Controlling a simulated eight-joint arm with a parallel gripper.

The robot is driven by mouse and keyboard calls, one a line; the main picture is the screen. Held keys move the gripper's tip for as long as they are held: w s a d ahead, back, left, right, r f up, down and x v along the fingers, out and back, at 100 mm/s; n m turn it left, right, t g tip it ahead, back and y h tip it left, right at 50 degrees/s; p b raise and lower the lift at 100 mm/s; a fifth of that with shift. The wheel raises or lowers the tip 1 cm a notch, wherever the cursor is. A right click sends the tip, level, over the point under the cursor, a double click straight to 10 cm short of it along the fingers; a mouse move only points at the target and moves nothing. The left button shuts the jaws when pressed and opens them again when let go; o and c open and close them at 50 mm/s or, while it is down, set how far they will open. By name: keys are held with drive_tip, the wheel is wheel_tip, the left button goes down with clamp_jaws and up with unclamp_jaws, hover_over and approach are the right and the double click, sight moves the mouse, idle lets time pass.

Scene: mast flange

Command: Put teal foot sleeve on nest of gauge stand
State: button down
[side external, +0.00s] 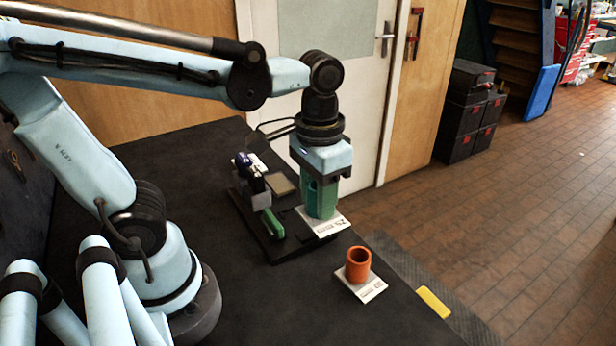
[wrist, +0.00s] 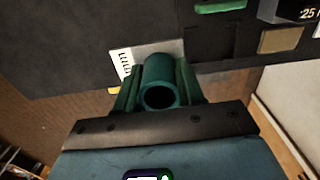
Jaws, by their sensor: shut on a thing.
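The teal foot sleeve (wrist: 158,68) is a hollow round tube. In the wrist view it sits between the two green fingers of my gripper (wrist: 160,82), its dark bore facing the camera. In the side view my gripper (side external: 320,205) points straight down, shut on the sleeve, and its fingers mostly hide it. A white labelled plate (side external: 334,226) lies directly below; whether the sleeve touches it I cannot tell. What looks like the gauge stand is a dark base (side external: 268,246) beside this plate. I cannot make out its nest clearly.
An orange cup-like sleeve (side external: 358,264) stands on another white plate (side external: 372,289) in front. The dark base carries a green bar (side external: 272,224), a grey block with a purple-blue part (side external: 250,180) and a brass-coloured square (side external: 280,185).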

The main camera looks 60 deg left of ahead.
drive_tip(key=w+a+f, duration=0.1)
drive_tip(key=a+f, duration=0.1)
drive_tip(key=a, duration=0.1)
drive_tip(key=w+a+f, duration=0.1)
drive_tip(key=a+f, duration=0.1)
drive_tip(key=a, duration=0.2)
drive_tip(key=w+a+f, duration=0.1)
drive_tip(key=a+f, duration=0.1)
drive_tip(key=a, duration=0.2)
drive_tip(key=shift+w+f, duration=0.2)
drive_tip(key=shift+f, duration=2.25)
drive_tip(key=c, duration=0.7)
unclamp_jaws()
wheel_tip(320, 180, up, 12)
drive_tip(key=shift+s+d+f+t, duration=0.1)
drive_tip(key=shift+d+f+t, duration=0.1)
drive_tip(key=shift+d+t, duration=1)
drive_tip(key=shift+w+d+f+t, duration=0.1)
drive_tip(key=shift+d+f+t, duration=0.15)
drive_tip(key=shift+d+t, duration=0.95)
drive_tip(key=shift+s+d+f+t, duration=0.1)
drive_tip(key=shift+d+f+t, duration=0.1)
drive_tip(key=shift+d+t, duration=1)
